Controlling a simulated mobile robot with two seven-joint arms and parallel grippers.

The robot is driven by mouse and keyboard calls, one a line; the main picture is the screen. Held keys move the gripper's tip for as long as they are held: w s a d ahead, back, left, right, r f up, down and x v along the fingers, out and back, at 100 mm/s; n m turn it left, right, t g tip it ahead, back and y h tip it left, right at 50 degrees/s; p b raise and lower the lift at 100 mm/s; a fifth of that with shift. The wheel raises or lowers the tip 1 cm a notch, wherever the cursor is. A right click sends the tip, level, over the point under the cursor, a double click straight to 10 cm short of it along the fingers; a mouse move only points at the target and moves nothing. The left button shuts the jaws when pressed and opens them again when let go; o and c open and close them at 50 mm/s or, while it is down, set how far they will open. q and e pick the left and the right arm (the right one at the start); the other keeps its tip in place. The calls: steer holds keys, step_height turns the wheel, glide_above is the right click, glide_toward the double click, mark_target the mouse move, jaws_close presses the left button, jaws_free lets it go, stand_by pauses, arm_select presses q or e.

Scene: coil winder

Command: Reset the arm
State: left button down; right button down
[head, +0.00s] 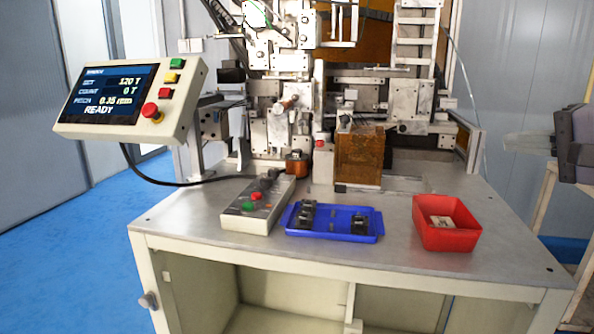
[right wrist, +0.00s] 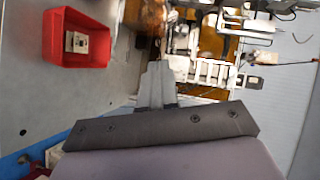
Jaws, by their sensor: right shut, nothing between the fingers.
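My right gripper (head: 512,142) comes in at the right edge of the head view, raised beside the right end of the machine table and apart from everything on it. Its grey fingers point left and are shut with nothing between them. In the right wrist view the fingers (right wrist: 157,68) lie together, with the red tray at the upper left and machine parts beyond. My left gripper is not in view.
The coil winder (head: 290,110) stands at the back of the metal table (head: 380,275). A control panel (head: 130,97) reads READY at left. A button box (head: 258,200), blue tray (head: 335,234) with small dark parts, and red tray (head: 444,239) with a pale part stand in front.

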steer(key=s+a+f+m+g+y+p, duration=0.25)
steer(key=a+f+m+y, duration=0.75)
steer(key=a+f+m, duration=0.5)
steer(key=s+d+f+m+t+h+p, duration=0.1)
steer(key=s+f+m+h, duration=0.25)
steer(key=f+m, duration=0.55)
steer(key=s+d+f+m+t+h, duration=0.15)
steer(key=f+m+h, duration=0.35)
steer(key=m, duration=0.8)
steer(key=s+f+m+t+h+p, duration=0.1)
steer(key=s+f+m+t+h, duration=0.15)
steer(key=f+m, duration=0.7)
steer(key=s+a+f+m+g+h, duration=0.1)
steer(key=s+f+m+g+h, duration=0.1)
steer(key=s+f+m+g, duration=0.4)
steer(key=s+f+m+p, duration=0.1)
steer(key=s+f+m, duration=0.3)
steer(key=s+m, duration=0.2)
steer(key=shift+s+f, duration=0.15)
steer(key=shift+s, duration=0.75)
